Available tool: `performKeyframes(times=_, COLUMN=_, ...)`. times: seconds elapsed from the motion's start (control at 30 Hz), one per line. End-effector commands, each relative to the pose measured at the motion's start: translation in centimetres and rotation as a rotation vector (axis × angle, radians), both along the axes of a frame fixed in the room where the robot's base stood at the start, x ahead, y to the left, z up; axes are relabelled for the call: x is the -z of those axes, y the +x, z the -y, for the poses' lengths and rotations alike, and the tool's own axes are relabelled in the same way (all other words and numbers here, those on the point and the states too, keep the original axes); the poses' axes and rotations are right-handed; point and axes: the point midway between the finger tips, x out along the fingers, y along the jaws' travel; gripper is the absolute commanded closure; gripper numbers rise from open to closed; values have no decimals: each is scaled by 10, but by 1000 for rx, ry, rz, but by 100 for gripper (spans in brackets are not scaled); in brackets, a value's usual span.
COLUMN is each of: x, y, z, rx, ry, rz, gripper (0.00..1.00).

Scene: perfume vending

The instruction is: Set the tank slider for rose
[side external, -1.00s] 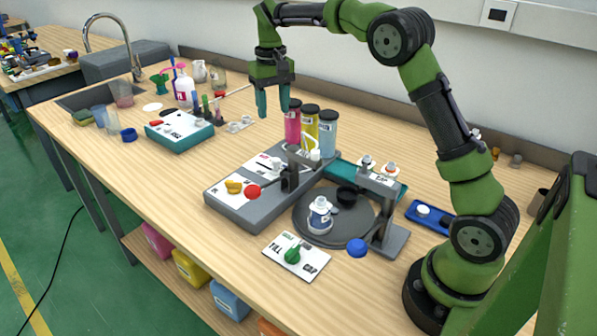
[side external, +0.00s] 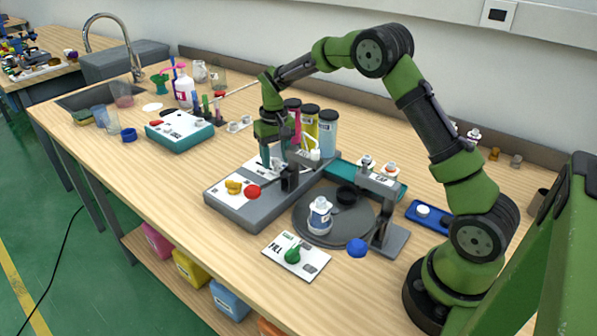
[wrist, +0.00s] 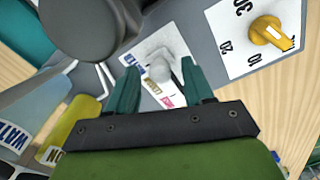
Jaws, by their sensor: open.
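The tank slider's pale knob (wrist: 159,68) sits on a white panel with blue, yellow and pink labels, on the grey dispenser (side external: 232,208). In the wrist view the knob is between my open green fingers (wrist: 160,82), a little beyond their tips; I cannot tell whether they touch it. In the side view my gripper (side external: 274,160) is low over this panel and hides most of the knob. The pink tank (side external: 293,107), yellow tank (side external: 309,122) and light blue tank (side external: 328,134) stand behind; my gripper partly covers the pink one.
A yellow dial (side external: 233,187) and red button (side external: 253,192) are at the dispenser's front. A dark post (side external: 289,180) stands close right of my gripper. A bottle (side external: 320,216) stands on the round dark plate (side external: 345,235). A green knob (side external: 292,254) is on the front card.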

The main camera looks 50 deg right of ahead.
Motion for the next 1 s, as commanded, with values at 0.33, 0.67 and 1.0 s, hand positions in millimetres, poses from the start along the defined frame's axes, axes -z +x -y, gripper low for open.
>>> performKeyframes(times=0.33, x=0, y=0, z=0, rx=0, ry=0, rz=0, gripper=80)
performKeyframes(times=0.67, x=-1, y=0, z=0, rx=0, ry=0, rz=0, gripper=100)
performKeyframes(times=1.0, x=0, y=33, z=0, rx=-2, ry=-2, rz=2, gripper=100)
